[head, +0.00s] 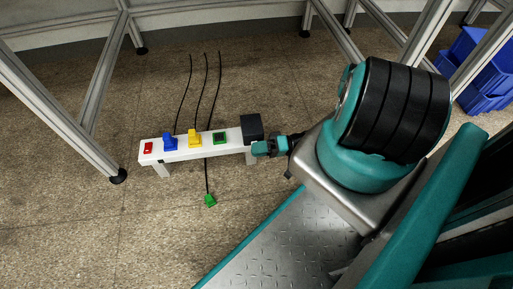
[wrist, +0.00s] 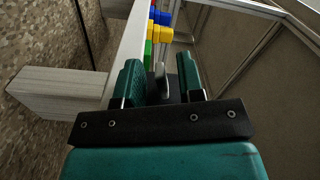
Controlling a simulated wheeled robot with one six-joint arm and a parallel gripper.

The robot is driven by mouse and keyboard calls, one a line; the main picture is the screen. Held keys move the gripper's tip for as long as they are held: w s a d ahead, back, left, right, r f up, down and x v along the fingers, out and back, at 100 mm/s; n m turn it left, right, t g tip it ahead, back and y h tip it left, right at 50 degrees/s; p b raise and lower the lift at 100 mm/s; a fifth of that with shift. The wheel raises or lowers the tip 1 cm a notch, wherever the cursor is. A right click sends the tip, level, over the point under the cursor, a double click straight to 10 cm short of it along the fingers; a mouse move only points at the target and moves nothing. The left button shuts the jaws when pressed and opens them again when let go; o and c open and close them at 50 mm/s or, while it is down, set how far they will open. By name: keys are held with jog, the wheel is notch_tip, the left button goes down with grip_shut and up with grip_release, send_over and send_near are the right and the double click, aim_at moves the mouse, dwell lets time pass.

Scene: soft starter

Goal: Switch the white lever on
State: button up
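The white lever (wrist: 160,80) looks pale grey in the wrist view and stands upright on its dark box (head: 251,127). That box sits at the right end of a white bench (head: 179,155). My gripper (wrist: 159,68) is open, with one teal finger on each side of the lever and a visible gap to both. In the head view my gripper (head: 271,147) is at the front right of the dark box, and the lever is hidden there. I cannot tell the lever's on or off position.
The bench also carries a red switch (head: 148,147), a blue plug (head: 169,141), a yellow plug (head: 194,137) and a green socket (head: 219,137). Metal frame legs (head: 101,72) and blue bins (head: 486,70) stand around.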

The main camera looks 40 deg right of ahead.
grip_shut()
jog(key=m, duration=0.1)
jog(key=r+m+b, duration=0.1)
jog(key=m, duration=0.1)
jog(key=shift+s+m, duration=0.1)
jog(key=shift+m, duration=0.2)
jog(key=shift+d+r+m+b, duration=0.1)
jog(key=shift+r+m+b, duration=0.25)
jog(key=shift+m, duration=0.65)
jog(key=shift+r+m+b, duration=0.2)
jog(key=shift+r+m, duration=0.15)
jog(key=shift+m, duration=0.65)
jog(key=shift+c, duration=0.2)
grip_release()
jog(key=shift+o, duration=0.2)
